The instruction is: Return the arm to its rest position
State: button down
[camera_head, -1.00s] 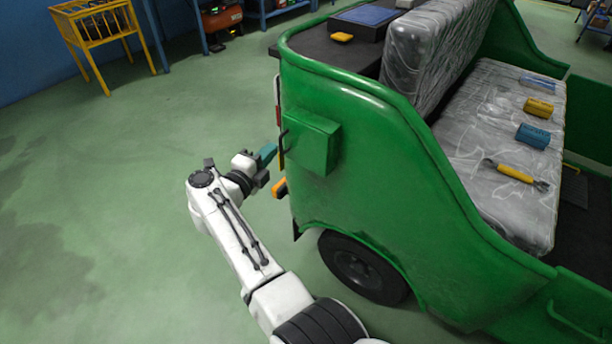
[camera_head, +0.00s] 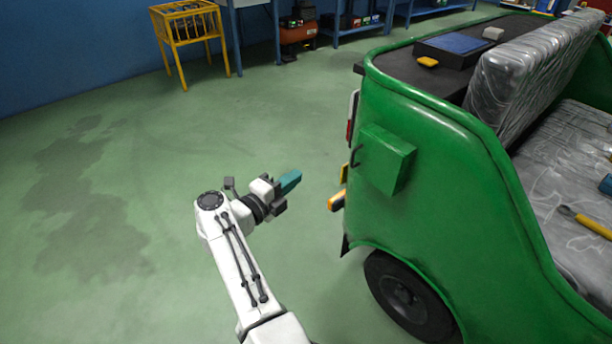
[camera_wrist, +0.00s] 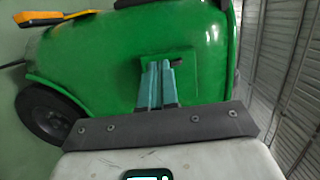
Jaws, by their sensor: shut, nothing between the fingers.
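My white arm reaches up from the bottom of the head view. My gripper (camera_head: 292,180) has teal fingers, shut with nothing between them, and points toward the right over open floor. It is apart from the green rickshaw (camera_head: 440,130), with a gap of floor between the fingertips and its body. In the wrist view the fingers (camera_wrist: 157,70) lie close together in front of the rickshaw's green panel (camera_wrist: 100,50) and its protruding green box (camera_wrist: 190,70).
An orange lamp (camera_head: 337,201) sticks out from the rickshaw's edge near my gripper. The rickshaw's wheel (camera_head: 408,297) is at the lower right. A yellow rack (camera_head: 188,32) and blue shelving stand at the back wall. The green floor (camera_head: 110,160) on the left is clear.

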jog(key=shift+s+a, duration=0.15)
jog(key=shift+a, duration=0.15)
jog(key=w+d+r+n+t+y+p, duration=0.3)
jog(key=w+d+r+n+t+y, duration=0.1)
jog(key=d+n+t+y, duration=0.35)
jog(key=s+d+f+n+g+y+p, duration=0.2)
jog(key=s+d+f+n+g+y, duration=0.1)
jog(key=s+n, duration=0.45)
jog(key=s+d+f+n+g+y+p, duration=0.2)
jog(key=s+d+f+n+g+y, duration=0.15)
jog(key=s+n, duration=0.35)
jog(key=s+d+f+n+g+y+p, duration=0.1)
jog(key=s+d+f+n+g+y, duration=0.3)
jog(key=s, duration=0.4)
jog(key=s+d+r+g+h+p, duration=0.1)
jog(key=s+d+g+h, duration=0.2)
jog(key=s, duration=1.1)
jog(key=s+d+g+h+p, duration=0.2)
jog(key=s+d+g, duration=0.3)
jog(key=s, duration=0.9)
jog(key=shift+d+r+g+h, duration=0.35)
jog(key=shift+d+h, duration=0.15)
jog(key=shift+d, duration=0.4)
